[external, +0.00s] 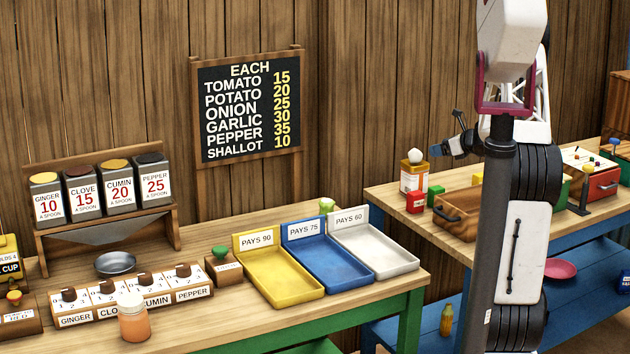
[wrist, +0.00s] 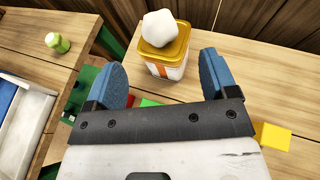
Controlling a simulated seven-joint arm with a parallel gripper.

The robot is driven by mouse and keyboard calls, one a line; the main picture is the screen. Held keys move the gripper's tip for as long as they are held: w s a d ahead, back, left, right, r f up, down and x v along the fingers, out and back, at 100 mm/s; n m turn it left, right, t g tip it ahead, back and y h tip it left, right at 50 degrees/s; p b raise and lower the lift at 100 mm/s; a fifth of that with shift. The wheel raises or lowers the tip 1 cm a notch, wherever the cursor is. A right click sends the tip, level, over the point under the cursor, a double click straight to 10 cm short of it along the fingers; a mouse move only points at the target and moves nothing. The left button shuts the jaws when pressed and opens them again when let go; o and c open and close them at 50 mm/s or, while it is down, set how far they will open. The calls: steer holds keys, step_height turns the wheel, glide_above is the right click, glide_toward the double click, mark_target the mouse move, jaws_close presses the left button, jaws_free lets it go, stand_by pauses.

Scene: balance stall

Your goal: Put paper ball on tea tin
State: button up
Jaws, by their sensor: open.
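The white, faceted paper ball (wrist: 161,27) rests on the gold lid of the tea tin (wrist: 166,70) in the wrist view. In the external view the paper ball (external: 415,156) also sits on top of the upright tea tin (external: 413,181), which has a white and orange label. My gripper (wrist: 163,78) is open and empty, its two blue fingers wide apart. The tin and ball lie beyond the fingertips in the wrist view. In the external view my gripper (external: 448,146) is to the right of the ball, apart from it.
A red block (external: 415,203), a green block (external: 435,191) and a wooden tray (external: 450,213) stand near the tin. A yellow block (wrist: 272,136) shows beside my gripper in the wrist view. The left table holds yellow, blue and white trays. A plank wall stands behind.

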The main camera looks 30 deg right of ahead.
steer(key=shift+s+d+r, duration=0.15)
steer(key=shift+s+d, duration=0.05)
steer(key=shift+s, duration=0.25)
stand_by(0.5)
steer(key=s+a+r+n+g, duration=0.25)
steer(key=s+a+n, duration=0.3)
steer(key=a, duration=0.45)
steer(key=s+a+r+n+g+y, duration=0.1)
steer(key=s+a+r+n+g, duration=0.1)
steer(key=s+a+r+n, duration=0.45)
steer(key=s+a+r+n+g, duration=0.1)
steer(key=s+a+n+g, duration=0.4)
steer(key=a, duration=0.8)
steer(key=s+a+n+h, duration=0.3)
steer(key=s+n, duration=0.4)
steer(key=s, duration=0.6)
steer(key=s+a+n+h, duration=0.3)
steer(key=s+n, duration=0.4)
steer(key=s, duration=0.7)
steer(key=shift+s+a+f, duration=0.15)
steer(key=shift+a+f, duration=0.15)
steer(key=shift+a, duration=0.35)
